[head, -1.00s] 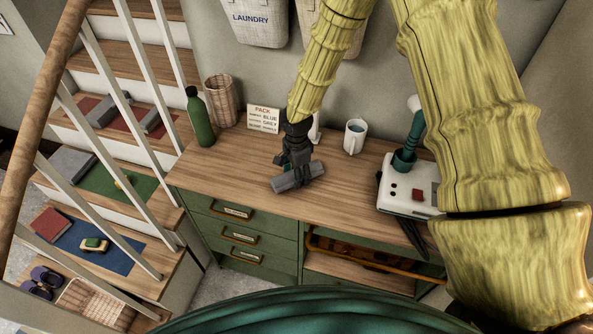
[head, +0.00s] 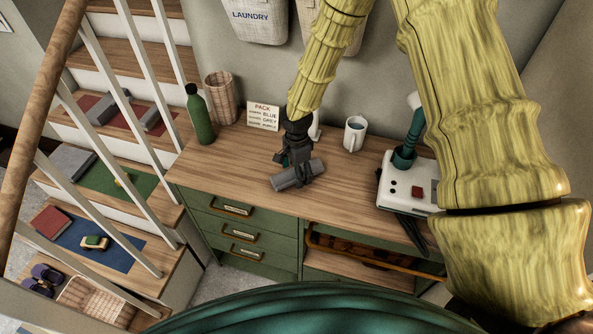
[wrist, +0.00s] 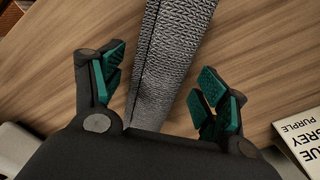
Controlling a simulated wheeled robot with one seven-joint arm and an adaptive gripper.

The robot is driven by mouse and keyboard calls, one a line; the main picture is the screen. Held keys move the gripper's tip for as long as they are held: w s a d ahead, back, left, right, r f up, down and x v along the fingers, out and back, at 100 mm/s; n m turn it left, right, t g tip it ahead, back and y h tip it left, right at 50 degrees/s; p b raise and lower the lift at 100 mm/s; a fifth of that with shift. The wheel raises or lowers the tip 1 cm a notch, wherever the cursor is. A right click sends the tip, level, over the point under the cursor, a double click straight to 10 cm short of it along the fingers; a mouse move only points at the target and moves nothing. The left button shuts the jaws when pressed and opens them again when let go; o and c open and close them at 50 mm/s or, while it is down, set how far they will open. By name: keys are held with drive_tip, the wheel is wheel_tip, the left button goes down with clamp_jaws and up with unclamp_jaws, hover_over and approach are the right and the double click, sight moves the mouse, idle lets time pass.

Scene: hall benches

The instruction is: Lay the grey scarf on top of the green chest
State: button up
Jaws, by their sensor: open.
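The grey scarf (head: 297,176), a rolled or folded bundle, lies on the wooden top of the green chest (head: 235,170). In the wrist view the scarf (wrist: 172,50) runs between my two fingers, with wood showing on both sides of it. My gripper (head: 297,160) is just above and behind the scarf in the head view. In the wrist view my gripper (wrist: 157,88) is open, its teal pads apart from the scarf.
A green bottle (head: 200,115), wicker basket (head: 221,97), pack card (head: 263,115), mug (head: 354,134) and white device (head: 405,183) stand on the chest. The stairs (head: 110,180) with railings are at the left. The chest top left of the scarf is clear.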

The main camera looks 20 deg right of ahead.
wheel_tip(320, 180, up, 12)
drive_tip(key=b, duration=0.3)
drive_tip(key=shift+b, duration=0.3)
idle(0.5)
